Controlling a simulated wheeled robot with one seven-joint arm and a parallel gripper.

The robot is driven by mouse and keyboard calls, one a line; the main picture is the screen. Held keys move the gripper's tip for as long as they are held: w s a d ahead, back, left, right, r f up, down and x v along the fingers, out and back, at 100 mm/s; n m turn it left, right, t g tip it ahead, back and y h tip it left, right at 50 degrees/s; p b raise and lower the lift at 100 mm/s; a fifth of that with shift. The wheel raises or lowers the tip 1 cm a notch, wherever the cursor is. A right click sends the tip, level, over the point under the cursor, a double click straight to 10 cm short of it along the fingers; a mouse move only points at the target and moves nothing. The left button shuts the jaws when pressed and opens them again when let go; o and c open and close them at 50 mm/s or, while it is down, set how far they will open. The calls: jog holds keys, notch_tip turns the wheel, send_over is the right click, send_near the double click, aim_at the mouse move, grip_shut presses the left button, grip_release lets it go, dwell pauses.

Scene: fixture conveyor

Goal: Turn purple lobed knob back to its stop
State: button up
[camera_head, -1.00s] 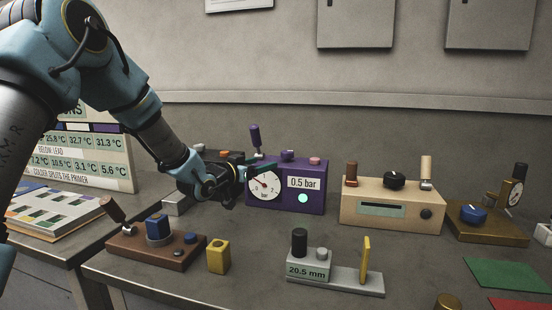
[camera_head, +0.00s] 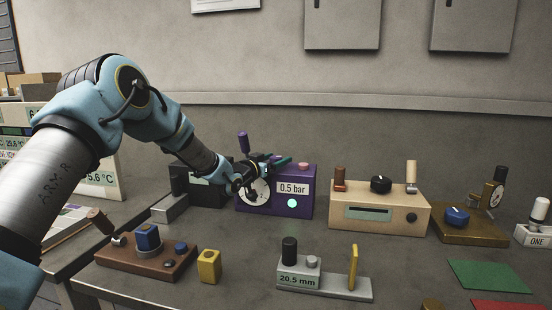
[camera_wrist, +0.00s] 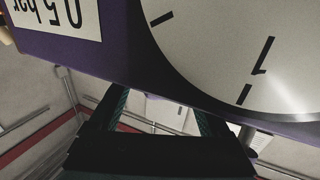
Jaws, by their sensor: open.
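The purple box (camera_head: 275,208) stands on the bench with a round white gauge, a "0.5 bar" label, a lit round spot, a purple lever and a pink button. I cannot make out the purple lobed knob; my gripper covers part of the box's top. My gripper (camera_head: 279,161) is at the top of the box, in front of the gauge's upper edge, with green-lined fingers pointing right. In the wrist view my gripper (camera_wrist: 160,106) has its fingers apart with no knob visible between them. The gauge (camera_wrist: 235,50) and the box's purple edge fill the upper part there.
A black device (camera_head: 207,190) stands left of the box and a beige device (camera_head: 375,226) right of it. In front are a brown block (camera_head: 150,263) with a blue knob, a yellow block (camera_head: 209,266) and a grey gauge stand (camera_head: 325,287). Bench between is clear.

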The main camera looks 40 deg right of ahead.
jog(key=shift+c, duration=0.4)
grip_shut()
jog(key=shift+s+f+t+b, duration=0.1)
jog(key=shift+t+b, duration=0.2)
jog(key=shift+b, duration=0.2)
